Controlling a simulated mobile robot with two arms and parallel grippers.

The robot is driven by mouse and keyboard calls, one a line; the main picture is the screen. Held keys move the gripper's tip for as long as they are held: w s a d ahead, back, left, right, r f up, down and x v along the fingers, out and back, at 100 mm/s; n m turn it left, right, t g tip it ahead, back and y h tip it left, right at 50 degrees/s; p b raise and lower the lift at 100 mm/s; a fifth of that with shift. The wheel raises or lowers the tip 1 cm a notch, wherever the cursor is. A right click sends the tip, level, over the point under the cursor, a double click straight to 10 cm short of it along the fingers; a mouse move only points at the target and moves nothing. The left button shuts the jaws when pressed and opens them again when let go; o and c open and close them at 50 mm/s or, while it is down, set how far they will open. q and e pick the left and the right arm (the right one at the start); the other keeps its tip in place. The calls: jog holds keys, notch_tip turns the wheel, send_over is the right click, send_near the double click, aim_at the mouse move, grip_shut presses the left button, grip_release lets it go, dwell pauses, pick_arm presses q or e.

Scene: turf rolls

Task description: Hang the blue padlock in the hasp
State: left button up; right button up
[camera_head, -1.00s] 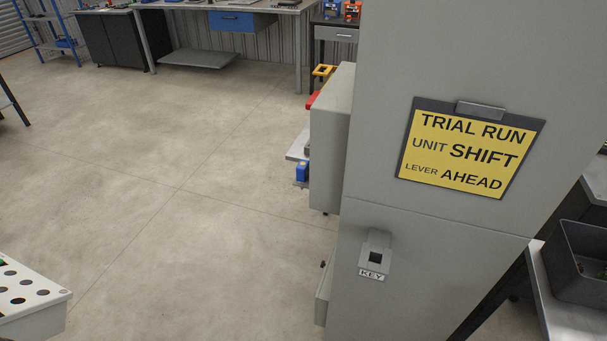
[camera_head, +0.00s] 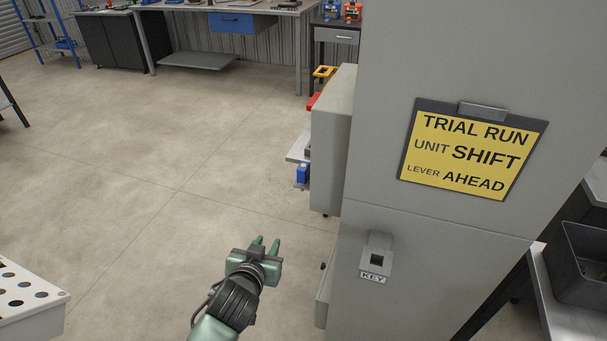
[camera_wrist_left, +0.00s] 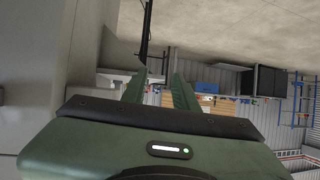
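A small blue object (camera_head: 302,173) shows at the left edge of the grey cabinet, by a pale shelf; it may be the blue padlock, but the cabinet partly hides it and I cannot tell. I cannot make out a hasp in either view. My left gripper (camera_head: 267,241) has green fingers that stand apart with nothing between them. It is over the floor, left of the cabinet's lower part. In the left wrist view its fingers (camera_wrist_left: 158,82) are also apart and empty. My right gripper is not in view.
The tall grey cabinet (camera_head: 450,60) fills the right, with a yellow sign (camera_head: 460,152) and a KEY holder (camera_head: 377,258). A box (camera_head: 333,140) juts from its left side. A white perforated panel (camera_head: 28,300) is at lower left. Open floor (camera_head: 150,160) lies between.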

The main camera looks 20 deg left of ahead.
aim_at(301, 177)
pick_arm(q)
jog(key=w+d+r+t, duration=0.1)
jog(key=w+r+t, duration=0.1)
jog(key=w, duration=0.1)
jog(key=w+d+r+m+t+h, duration=0.1)
jog(key=w+r, duration=0.2)
jog(key=w, duration=0.1)
jog(key=w+d+r+t+h, duration=0.1)
jog(key=w+r+t, duration=0.1)
jog(key=w+r, duration=0.1)
jog(key=shift+w+d+r+t, duration=0.2)
jog(key=shift+w+r+t, duration=0.1)
jog(key=shift+w, duration=0.2)
jog(key=w, duration=0.2)
jog(key=w+p, duration=0.1)
jog(key=w, duration=0.1)
jog(key=w+p, duration=0.1)
jog(key=w, duration=0.2)
jog(key=shift+d+r, duration=0.1)
jog(key=shift+r, duration=0.15)
jog(key=shift+w, duration=0.3)
grip_shut()
